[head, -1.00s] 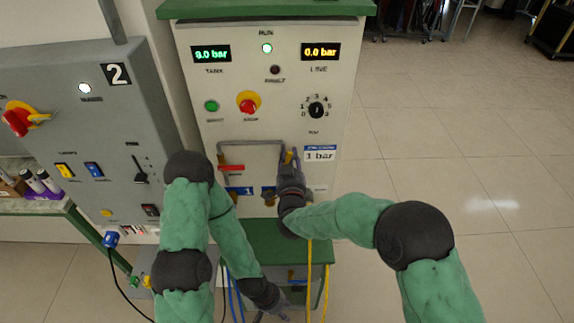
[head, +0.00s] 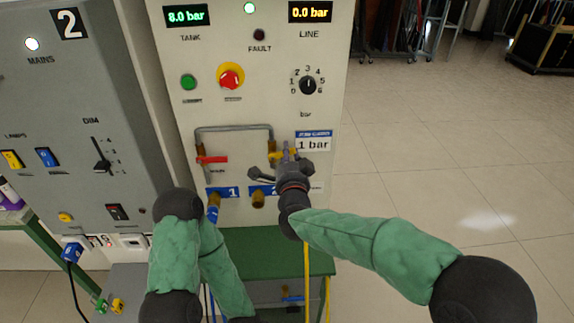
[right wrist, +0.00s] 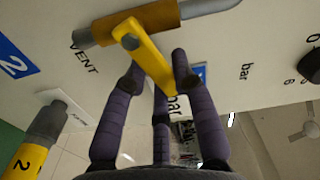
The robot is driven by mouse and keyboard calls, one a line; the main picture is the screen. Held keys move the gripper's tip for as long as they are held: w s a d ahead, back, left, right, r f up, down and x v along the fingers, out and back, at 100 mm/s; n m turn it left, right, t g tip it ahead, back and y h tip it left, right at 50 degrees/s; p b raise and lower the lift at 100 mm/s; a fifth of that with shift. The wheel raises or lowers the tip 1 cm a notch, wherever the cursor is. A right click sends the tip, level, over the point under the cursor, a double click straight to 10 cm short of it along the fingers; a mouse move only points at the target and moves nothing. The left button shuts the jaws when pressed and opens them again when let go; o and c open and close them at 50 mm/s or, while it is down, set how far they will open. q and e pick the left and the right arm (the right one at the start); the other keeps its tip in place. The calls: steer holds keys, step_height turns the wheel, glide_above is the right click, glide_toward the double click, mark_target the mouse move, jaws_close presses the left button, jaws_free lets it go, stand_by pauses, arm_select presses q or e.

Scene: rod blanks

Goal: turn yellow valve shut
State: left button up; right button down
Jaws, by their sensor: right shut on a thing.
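The yellow valve handle (right wrist: 152,58) is on a brass fitting (right wrist: 135,20) of the grey pipe. In the right wrist view it lies at a steep angle across the pipe's line. My right gripper (right wrist: 158,80) is shut on the handle, with dark fingers on both sides of its free end. In the head view the right gripper (head: 280,168) is against the panel's lower right and hides most of this valve; a bit of yellow (head: 275,155) shows.
A red-handled valve (head: 212,160) is on the pipe's left leg. Blue labels and brass ports (head: 258,199) are below. The line display (head: 311,12) reads 0.0 bar, the tank display (head: 186,15) 8.0 bar. A yellow hose (head: 307,265) hangs below. A grey cabinet (head: 70,120) stands left.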

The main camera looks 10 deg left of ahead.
steer(key=shift+f+m+b, duration=0.4)
steer(key=shift+m+b, duration=0.5)
steer(key=shift+b, duration=0.3)
steer(key=shift+f+m+b, duration=0.35)
steer(key=shift+m+b, duration=0.55)
steer(key=shift+b, duration=0.3)
steer(key=c, duration=1)
jaws_free()
steer(key=v, duration=1.2)
